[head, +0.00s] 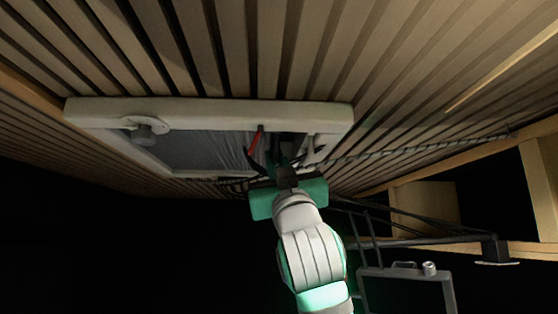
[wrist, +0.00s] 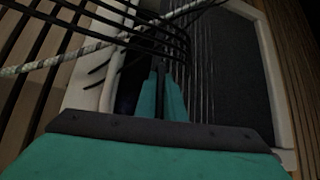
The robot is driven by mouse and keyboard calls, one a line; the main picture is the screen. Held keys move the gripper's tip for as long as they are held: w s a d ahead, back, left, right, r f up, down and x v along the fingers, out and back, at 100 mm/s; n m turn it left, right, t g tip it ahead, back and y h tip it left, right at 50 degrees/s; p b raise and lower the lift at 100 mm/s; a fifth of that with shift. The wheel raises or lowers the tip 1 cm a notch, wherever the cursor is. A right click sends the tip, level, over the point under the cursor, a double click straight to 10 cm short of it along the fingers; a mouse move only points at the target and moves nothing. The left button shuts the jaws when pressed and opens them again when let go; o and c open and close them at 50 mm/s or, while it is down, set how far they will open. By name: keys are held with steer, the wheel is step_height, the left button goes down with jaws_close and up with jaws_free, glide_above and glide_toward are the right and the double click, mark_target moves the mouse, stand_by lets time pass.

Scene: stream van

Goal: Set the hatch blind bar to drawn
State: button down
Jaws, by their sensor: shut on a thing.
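The roof hatch has a white frame (head: 215,110) set in the slatted ceiling. Its grey blind (head: 200,150) covers the left and middle of the opening; a darker strip shows at the right. The blind also fills the right of the wrist view (wrist: 235,75). My gripper (head: 272,158) reaches up to the blind's right edge. In the wrist view its teal fingers (wrist: 167,95) are shut on the thin dark blind bar (wrist: 160,72), mostly hidden between them. A small red piece (head: 253,139) shows just left of the fingers.
A rope (head: 410,150) runs along the ceiling right of the hatch and crosses the wrist view (wrist: 60,60). Several black cables (wrist: 150,38) curve close in front of my fingers. A grey latch (head: 143,132) sits on the frame's left. A dark rail (head: 425,241) is at lower right.

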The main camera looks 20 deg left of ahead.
steer(key=shift+w+d, duration=0.2)
steer(key=shift+d, duration=0.1)
steer(key=c, duration=1.8)
jaws_free()
steer(key=shift+a, duration=0.1)
steer(key=shift+c, duration=0.2)
steer(key=v, duration=1)
steer(key=shift+s+f, duration=0.25)
steer(key=shift+f, duration=0.05)
steer(key=shift+c, duration=0.3)
